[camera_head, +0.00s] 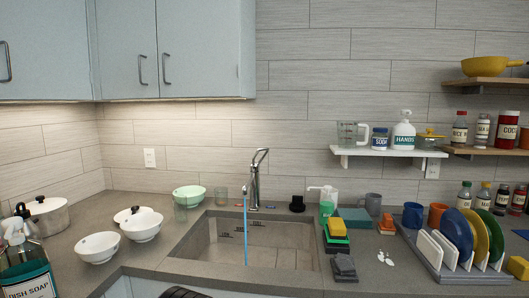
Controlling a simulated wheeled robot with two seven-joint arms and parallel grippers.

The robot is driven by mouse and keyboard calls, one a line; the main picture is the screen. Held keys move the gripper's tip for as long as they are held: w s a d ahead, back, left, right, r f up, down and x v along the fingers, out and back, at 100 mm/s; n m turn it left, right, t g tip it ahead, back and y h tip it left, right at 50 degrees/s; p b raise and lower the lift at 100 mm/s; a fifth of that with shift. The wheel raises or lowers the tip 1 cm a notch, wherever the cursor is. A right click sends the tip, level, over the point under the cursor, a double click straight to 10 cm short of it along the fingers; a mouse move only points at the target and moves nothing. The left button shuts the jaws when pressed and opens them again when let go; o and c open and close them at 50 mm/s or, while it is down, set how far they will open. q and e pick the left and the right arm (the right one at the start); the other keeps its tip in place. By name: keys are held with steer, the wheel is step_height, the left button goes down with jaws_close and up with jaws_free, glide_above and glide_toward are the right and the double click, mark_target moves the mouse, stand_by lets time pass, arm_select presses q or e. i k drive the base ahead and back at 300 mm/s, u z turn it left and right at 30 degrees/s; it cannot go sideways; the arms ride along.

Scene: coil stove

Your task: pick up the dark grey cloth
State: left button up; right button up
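A dark grey folded cloth (344,267) lies on the counter just right of the sink's front right corner. It looks like a small stack with a smaller fold on top. Nothing touches it from above. Neither of my grippers can be made out in the head view. A dark rounded shape shows at the bottom edge, left of centre, too cut off to identify.
The sink (205,250) has a running tap (254,180). A yellow and green sponge stack (337,236) stands behind the cloth. A dish rack (437,264) with plates stands to the right. White bowls (98,247) and a dish soap bottle (27,270) are at left.

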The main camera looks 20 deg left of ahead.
mark_target(343, 264)
steer(key=z, duration=0.3)
steer(key=i, duration=1.15)
steer(key=u, duration=0.2)
